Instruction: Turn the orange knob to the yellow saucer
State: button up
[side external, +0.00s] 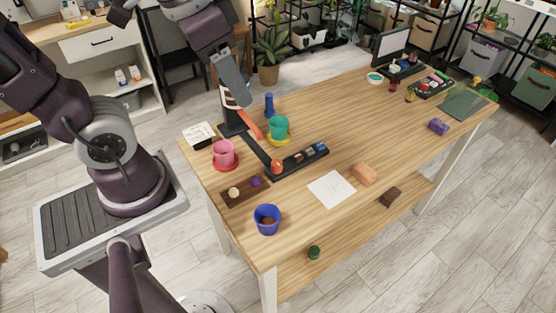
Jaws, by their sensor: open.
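A small round orange knob (277,166) stands at the near-left end of a black tray, where a dark bar (257,150) from the upper left meets it. The yellow saucer (288,138) lies behind the knob, under a teal pot (279,126). The knob and saucer are apart. My gripper (233,92) is open, pointing down above the table's back left, behind and left of both. Its fingertips are hard to make out against a white-and-dark object there.
A pink pot (223,150) on a red saucer (227,165) stands left of the knob. A blue bottle-like object (269,105), an orange-red bar (250,124) and a black base (232,129) stand behind. A blue pot (267,219) is at the front. The table's centre right is mostly clear.

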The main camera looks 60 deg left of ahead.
jog(key=w+a+f+m+g, duration=0.1)
jog(key=w+f+m+g, duration=0.15)
jog(key=w+f, duration=0.5)
jog(key=m+g+y, duration=0.3)
jog(key=m+g, duration=0.2)
send_near(277, 162)
jog(key=f, duration=0.1)
jog(key=shift+t, duration=0.25)
jog(key=x, duration=0.7)
jog(key=shift+s+a+f, duration=0.15)
jog(key=shift+s+f, duration=0.15)
jog(key=shift+s, duration=0.15)
jog(key=shift+c, duration=0.4)
grip_shut()
